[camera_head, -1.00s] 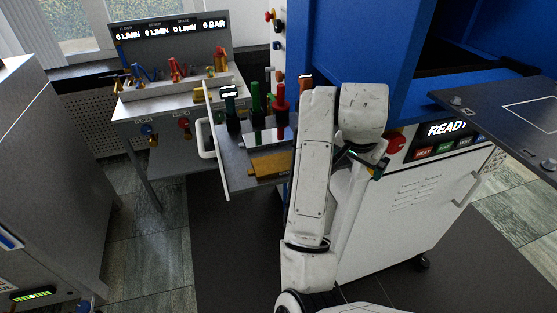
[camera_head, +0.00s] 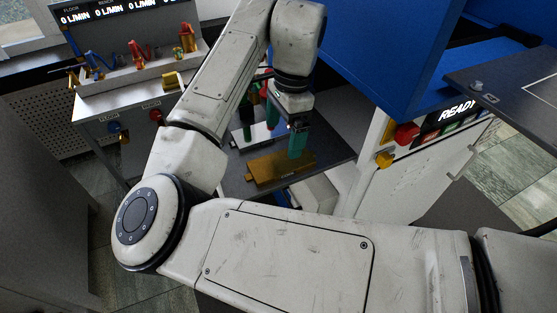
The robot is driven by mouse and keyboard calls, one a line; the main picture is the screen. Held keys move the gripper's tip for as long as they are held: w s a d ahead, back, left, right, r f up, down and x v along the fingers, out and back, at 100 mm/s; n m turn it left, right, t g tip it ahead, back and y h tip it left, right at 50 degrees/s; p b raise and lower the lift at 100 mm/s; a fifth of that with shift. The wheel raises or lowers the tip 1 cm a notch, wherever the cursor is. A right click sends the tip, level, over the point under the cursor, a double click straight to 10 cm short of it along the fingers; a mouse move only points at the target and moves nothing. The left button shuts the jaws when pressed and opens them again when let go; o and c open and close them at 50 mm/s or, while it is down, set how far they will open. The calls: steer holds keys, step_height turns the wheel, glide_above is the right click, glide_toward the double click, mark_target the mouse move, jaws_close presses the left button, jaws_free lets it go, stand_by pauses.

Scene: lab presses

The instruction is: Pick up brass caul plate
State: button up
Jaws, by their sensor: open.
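The brass caul plate (camera_head: 270,170) lies flat on a dark grey shelf (camera_head: 333,143), with a small tab at its left end. My gripper (camera_head: 298,150) points down with teal fingers at the plate's right part, partly covering its far edge. It is open. Whether the fingers touch the plate or straddle it cannot be told from this angle.
A shiny silver plate (camera_head: 245,137) lies just behind the brass one, with green and red handled tools around it. A blue press (camera_head: 385,60) and a white cabinet (camera_head: 425,175) with a red button (camera_head: 406,134) stand to the right. A fittings bench (camera_head: 95,103) is at back left.

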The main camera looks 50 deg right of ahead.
mark_target(281, 162)
step_height(281, 162, down, 3)
steer(key=shift+w+a+r, duration=0.1)
steer(key=shift+r, duration=0.05)
steer(key=shift+a+f, duration=0.15)
steer(key=shift+f, duration=2.45)
steer(key=shift+c, duration=0.4)
steer(key=c, duration=1.4)
